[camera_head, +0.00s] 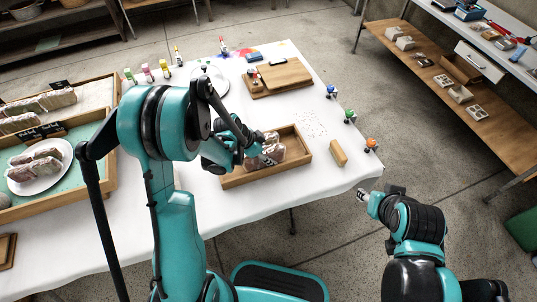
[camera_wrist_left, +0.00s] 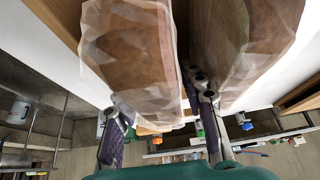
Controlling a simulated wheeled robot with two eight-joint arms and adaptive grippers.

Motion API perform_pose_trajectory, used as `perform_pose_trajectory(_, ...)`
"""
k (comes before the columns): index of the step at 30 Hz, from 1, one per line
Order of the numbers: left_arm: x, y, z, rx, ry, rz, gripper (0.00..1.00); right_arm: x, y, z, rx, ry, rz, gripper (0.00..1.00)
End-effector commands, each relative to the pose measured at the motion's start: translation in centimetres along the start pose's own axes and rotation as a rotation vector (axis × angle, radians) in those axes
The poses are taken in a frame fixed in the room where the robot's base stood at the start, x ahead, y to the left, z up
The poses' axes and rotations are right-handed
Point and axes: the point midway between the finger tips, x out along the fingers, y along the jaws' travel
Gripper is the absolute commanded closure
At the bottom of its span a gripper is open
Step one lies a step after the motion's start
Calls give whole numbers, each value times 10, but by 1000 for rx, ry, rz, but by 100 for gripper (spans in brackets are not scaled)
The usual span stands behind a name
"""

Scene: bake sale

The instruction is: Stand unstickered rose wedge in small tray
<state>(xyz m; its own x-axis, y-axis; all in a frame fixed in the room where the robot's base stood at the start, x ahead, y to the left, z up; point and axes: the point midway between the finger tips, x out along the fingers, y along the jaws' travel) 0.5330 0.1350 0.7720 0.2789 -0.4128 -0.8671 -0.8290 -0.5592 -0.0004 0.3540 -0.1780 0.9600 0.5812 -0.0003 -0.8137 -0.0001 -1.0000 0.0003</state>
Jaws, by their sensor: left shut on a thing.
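The small wooden tray (camera_head: 301,154) lies on the white table and holds clear-wrapped wedges (camera_head: 272,152). My left gripper (camera_head: 250,143) is over the tray's left part, partly hidden by its own arm. In the left wrist view its fingers (camera_wrist_left: 158,112) are shut on a brownish-pink wrapped wedge (camera_wrist_left: 130,45). A second wrapped wedge (camera_wrist_left: 240,45) stands close beside it, with one finger between them. I see no sticker on the held wedge's visible face. Whether it touches the tray floor is hidden. My right gripper (camera_head: 378,193) is off the table's right corner; its finger opening is unclear.
A wooden block (camera_head: 338,153) stands right of the tray. Small colored-top bottles (camera_head: 371,145) line the right edge. A cutting board (camera_head: 279,77) lies behind. A large tray (camera_head: 97,175) with a plate (camera_head: 40,183) of wedges is at left. Bare cloth lies in front of the small tray.

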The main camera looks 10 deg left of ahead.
Motion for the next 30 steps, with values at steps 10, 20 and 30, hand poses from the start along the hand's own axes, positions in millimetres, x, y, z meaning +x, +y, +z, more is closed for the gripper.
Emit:
perform_pose_trajectory(10,0,1,0,0,0,1,44,0,0,0,0,0,0,60)
perform_pose_trajectory(20,0,1,0,0,0,1,36,0,0,0,0,0,0,60)
perform_pose_trajectory(30,-20,0,-12,0,0,1,36,-14,0,-10,0,0,0,60)
